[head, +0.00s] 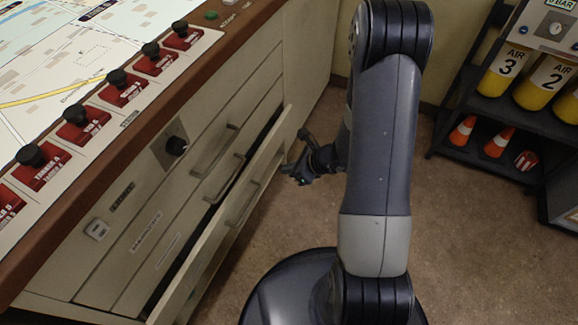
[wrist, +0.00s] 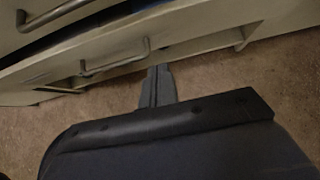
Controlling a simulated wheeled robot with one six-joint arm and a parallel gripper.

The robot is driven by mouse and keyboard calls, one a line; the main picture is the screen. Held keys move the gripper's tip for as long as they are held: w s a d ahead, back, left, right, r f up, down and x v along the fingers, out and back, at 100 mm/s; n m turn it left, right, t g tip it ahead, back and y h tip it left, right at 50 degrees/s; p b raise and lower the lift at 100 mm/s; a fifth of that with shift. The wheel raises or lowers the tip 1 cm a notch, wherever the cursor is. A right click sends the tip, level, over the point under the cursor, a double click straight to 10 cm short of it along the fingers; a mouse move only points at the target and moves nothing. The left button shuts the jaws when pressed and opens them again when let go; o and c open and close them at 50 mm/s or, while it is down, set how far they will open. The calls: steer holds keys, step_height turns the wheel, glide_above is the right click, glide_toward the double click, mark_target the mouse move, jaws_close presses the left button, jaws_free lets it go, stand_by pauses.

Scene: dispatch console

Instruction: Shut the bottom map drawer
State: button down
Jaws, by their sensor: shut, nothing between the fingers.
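The bottom map drawer (head: 211,248) stands pulled out from the console, its pale front angled across the head view with a dark gap behind it. Its bar handle (head: 242,205) faces the floor side. In the wrist view the drawer front (wrist: 185,47) runs across the upper part, with its handle (wrist: 115,60) left of the fingers. My gripper (head: 299,173) is shut and empty, out in front of the drawer near its far end. In the wrist view the closed fingers (wrist: 158,72) point towards the drawer front's lower edge; I cannot tell whether they touch.
The other drawers above, with a handle (head: 213,152), look shut. A black knob (head: 177,146) sits on the console face. Red switches (head: 124,89) line the console top. A dark rack (head: 452,137) with yellow cylinders and cones stands at right. Brown floor (head: 480,230) is clear between.

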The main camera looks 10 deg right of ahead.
mark_target(251, 164)
steer(key=shift+w+a+f+b, duration=0.35)
steer(key=shift+w+a+f, duration=0.6)
steer(key=shift+a, duration=0.3)
steer(key=shift+w+a+f+b, duration=0.4)
steer(key=shift+w+a+f, duration=0.5)
steer(key=shift+a, duration=0.3)
steer(key=shift+w+a+f+b, duration=0.35)
steer(key=shift+w+a+f, duration=0.55)
steer(key=shift+a, duration=0.35)
steer(key=shift+w+r, duration=0.1)
steer(key=shift+w, duration=0.05)
steer(key=w+a, duration=0.2)
steer(key=a, duration=0.1)
steer(key=shift+w, duration=0.2)
steer(key=shift+w+a+r, duration=0.15)
steer(key=shift+w+a, duration=0.1)
steer(key=shift+a, duration=0.05)
